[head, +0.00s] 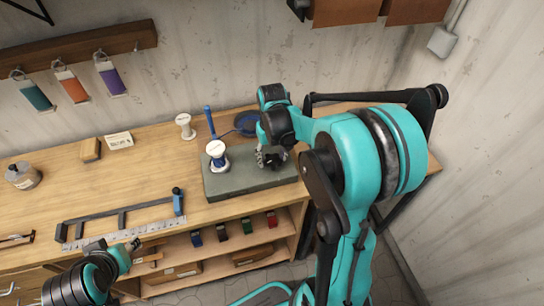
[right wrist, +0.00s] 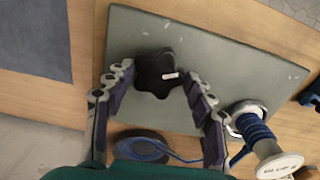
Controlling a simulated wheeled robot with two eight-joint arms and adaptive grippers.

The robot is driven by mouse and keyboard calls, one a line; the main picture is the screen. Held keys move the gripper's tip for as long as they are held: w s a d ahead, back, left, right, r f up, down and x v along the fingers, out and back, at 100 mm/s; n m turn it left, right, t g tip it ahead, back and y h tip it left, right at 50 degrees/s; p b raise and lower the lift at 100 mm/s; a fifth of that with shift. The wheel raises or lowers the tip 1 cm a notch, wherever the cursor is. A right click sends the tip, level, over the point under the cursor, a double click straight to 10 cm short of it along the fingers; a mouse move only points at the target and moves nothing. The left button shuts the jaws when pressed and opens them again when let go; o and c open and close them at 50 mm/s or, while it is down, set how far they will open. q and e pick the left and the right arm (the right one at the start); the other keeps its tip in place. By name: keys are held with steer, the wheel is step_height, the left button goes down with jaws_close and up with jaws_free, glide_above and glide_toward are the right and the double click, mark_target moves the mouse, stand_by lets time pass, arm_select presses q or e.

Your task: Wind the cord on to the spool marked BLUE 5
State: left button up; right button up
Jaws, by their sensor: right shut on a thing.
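A white spool (head: 217,152) with blue cord stands upright on a grey-green base plate (head: 232,183). In the right wrist view the spool (right wrist: 278,164) has "BLUE" printed on its end flange; the number is hard to read. Blue cord (right wrist: 185,158) runs from it to a dark round disc (right wrist: 140,146), which also shows in the head view (head: 247,122). My right gripper (head: 270,157) is over the plate, right of the spool.
A blue upright post (head: 209,121) stands behind the spool.

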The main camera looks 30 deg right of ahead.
mark_target(272, 160)
stand_by(0.5)
steer(key=o, duration=1.1)
steer(key=shift+o, duration=0.2)
step_height(272, 160, up, 12)
